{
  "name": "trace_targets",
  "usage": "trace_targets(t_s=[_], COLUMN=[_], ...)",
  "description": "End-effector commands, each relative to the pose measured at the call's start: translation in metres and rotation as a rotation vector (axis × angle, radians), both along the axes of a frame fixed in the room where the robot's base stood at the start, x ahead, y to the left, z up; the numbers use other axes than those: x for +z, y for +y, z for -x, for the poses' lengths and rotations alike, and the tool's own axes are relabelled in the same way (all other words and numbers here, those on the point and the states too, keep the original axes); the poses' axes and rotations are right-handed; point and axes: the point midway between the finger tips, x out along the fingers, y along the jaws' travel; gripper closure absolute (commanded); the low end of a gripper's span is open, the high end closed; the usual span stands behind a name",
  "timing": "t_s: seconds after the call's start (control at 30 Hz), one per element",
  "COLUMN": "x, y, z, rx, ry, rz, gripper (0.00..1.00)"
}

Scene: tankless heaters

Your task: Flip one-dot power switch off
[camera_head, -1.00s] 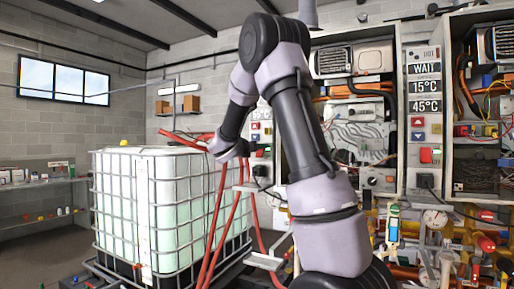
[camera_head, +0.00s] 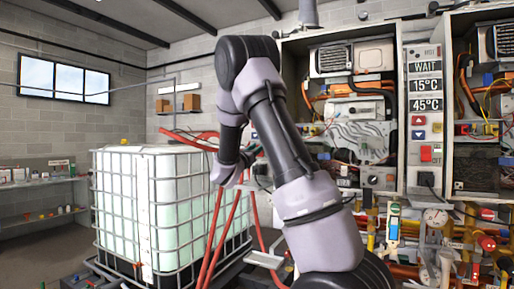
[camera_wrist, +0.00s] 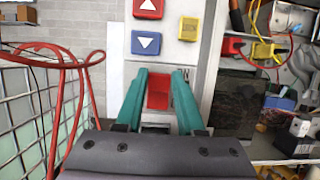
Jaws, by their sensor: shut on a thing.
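A red power switch (camera_wrist: 158,94) sits low on a pale control panel (camera_wrist: 166,52) in the wrist view, below a red up-arrow button (camera_wrist: 149,8) and a blue down-arrow button (camera_wrist: 146,43). My gripper (camera_wrist: 163,78) has its two teal fingers on either side of the switch, shut on it. The lower part of the switch is partly hidden by the fingers and palm. No dot mark is readable, and I cannot tell the switch's position. In the head view my arm hides this panel.
A second panel with a red switch (camera_head: 431,153) and a display sign (camera_head: 425,86) is at right, between open heater cabinets. Red hoses (camera_wrist: 78,75) hang at left, near a caged white tank (camera_head: 165,205). Valves and pipes (camera_head: 440,240) crowd the lower right.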

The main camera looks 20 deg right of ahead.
Motion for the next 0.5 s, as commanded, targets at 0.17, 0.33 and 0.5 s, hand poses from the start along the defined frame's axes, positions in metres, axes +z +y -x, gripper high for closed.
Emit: trace_targets(t_s=[0.17, 0.33, 0.5], x=[-0.0051, -0.0066, -0.0073], y=[0.0029, 0.0028, 0.0026], z=[0.0, 0.0006, 0.0011], rx=[0.002, 0.002, 0.001], ry=[-0.062, -0.103, -0.123], rz=[0.084, 0.134, 0.156], gripper=[1.0, 1.0, 1.0])
